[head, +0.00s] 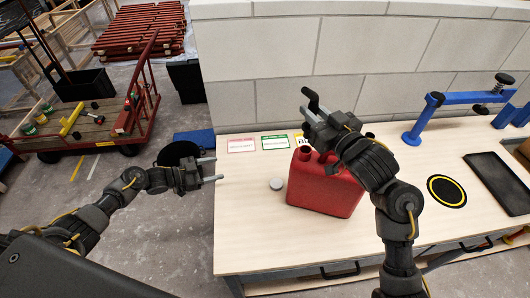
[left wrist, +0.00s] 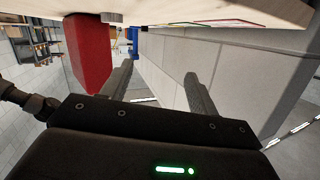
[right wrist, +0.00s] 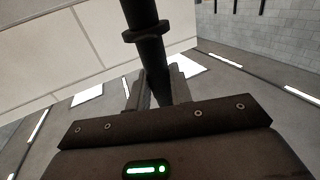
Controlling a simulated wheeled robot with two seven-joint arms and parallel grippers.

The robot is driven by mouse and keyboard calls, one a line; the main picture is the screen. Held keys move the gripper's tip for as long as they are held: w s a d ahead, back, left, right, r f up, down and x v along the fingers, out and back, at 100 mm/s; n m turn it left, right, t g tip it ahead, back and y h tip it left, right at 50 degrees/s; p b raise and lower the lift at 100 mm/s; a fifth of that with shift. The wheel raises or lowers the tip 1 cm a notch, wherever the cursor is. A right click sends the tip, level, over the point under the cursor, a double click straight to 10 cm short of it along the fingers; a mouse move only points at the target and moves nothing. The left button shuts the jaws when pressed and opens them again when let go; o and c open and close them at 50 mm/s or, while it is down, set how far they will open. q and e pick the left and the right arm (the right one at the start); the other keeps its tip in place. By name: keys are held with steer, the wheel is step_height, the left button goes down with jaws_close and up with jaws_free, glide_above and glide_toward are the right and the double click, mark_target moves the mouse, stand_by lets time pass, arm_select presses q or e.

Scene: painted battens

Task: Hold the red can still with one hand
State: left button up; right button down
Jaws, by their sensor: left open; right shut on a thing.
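The red can (head: 318,193) stands upright on the workbench, its neck (head: 305,153) at its left top; part of its top is hidden behind my right gripper and arm. It also shows in the left wrist view (left wrist: 90,52). My left gripper (head: 213,170) is open and empty, left of the can and apart from it, at the bench's left edge. My right gripper (head: 312,113) is above the can, shut on a black tube (head: 317,101) with a bent end. The tube shows between the fingers in the right wrist view (right wrist: 144,36). No gripper touches the can's body visibly.
A small pale cap (head: 277,184) lies on the workbench (head: 250,235) left of the can. Coloured cards (head: 241,145) lie by the block wall. A blue clamp-like stand (head: 412,137), a black-and-yellow disc (head: 446,191) and a dark tray (head: 500,183) are to the right.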

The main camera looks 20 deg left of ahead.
arm_select(q)
steer(key=d+r+m+g+h, duration=0.2)
steer(key=d+r+g+h, duration=0.15)
steer(key=d+r, duration=0.8)
steer(key=m+g+h, duration=0.1)
steer(key=g+h, duration=0.1)
glide_toward(306, 152)
steer(key=x, duration=0.3)
steer(key=r+x, duration=0.1)
steer(key=x, duration=0.2)
steer(key=s+x, duration=0.1)
steer(key=x, duration=0.3)
steer(key=shift+s+d+r, duration=0.15)
steer(key=shift+r, duration=0.05)
jaws_close()
stand_by(0.3)
